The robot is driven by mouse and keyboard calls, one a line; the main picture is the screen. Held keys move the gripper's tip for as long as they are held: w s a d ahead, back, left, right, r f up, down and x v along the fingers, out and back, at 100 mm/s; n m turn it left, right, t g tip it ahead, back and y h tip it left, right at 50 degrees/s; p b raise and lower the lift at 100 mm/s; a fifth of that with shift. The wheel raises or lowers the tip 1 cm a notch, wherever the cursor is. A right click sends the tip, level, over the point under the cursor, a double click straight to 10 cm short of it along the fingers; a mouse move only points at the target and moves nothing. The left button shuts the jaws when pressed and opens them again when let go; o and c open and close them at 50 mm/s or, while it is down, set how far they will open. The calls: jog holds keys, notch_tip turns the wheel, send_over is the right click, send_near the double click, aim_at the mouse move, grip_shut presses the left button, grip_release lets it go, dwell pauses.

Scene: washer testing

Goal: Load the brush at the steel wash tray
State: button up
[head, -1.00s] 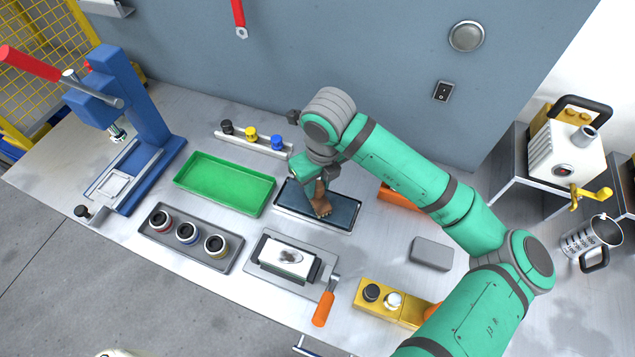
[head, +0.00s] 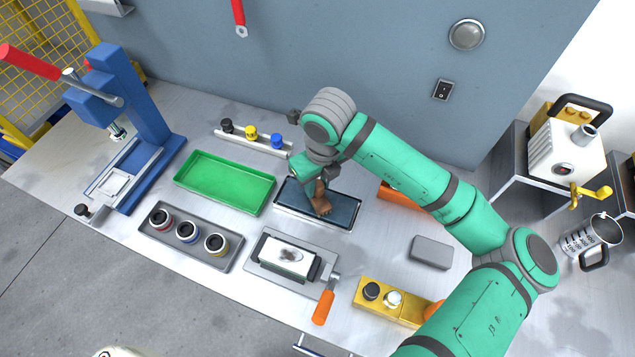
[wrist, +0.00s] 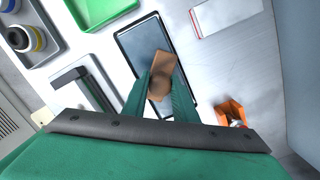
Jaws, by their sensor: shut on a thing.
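The steel wash tray (head: 345,214) has a light rim and a dark blue-grey inside, and lies on the bench near the back middle. My gripper (head: 319,187) is over this tray, pointing down, and is shut on the brush (head: 321,206). The brush is brown, and its lower end is at or just above the tray's inside; I cannot tell whether it touches. In the wrist view the brush (wrist: 160,78) sits between my green fingers (wrist: 161,92), over the tray (wrist: 125,38). My arm and fingers hide part of the brush.
A green tray (head: 266,206) lies left of the wash tray. A grey holder (head: 200,253) with several round pots is at the front left. A fixture with a white block (head: 284,256) is in front. An orange item (head: 398,198) and a grey block (head: 431,252) are to the right.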

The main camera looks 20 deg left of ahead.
dwell(0.3)
jog(key=shift+r, duration=3.5)
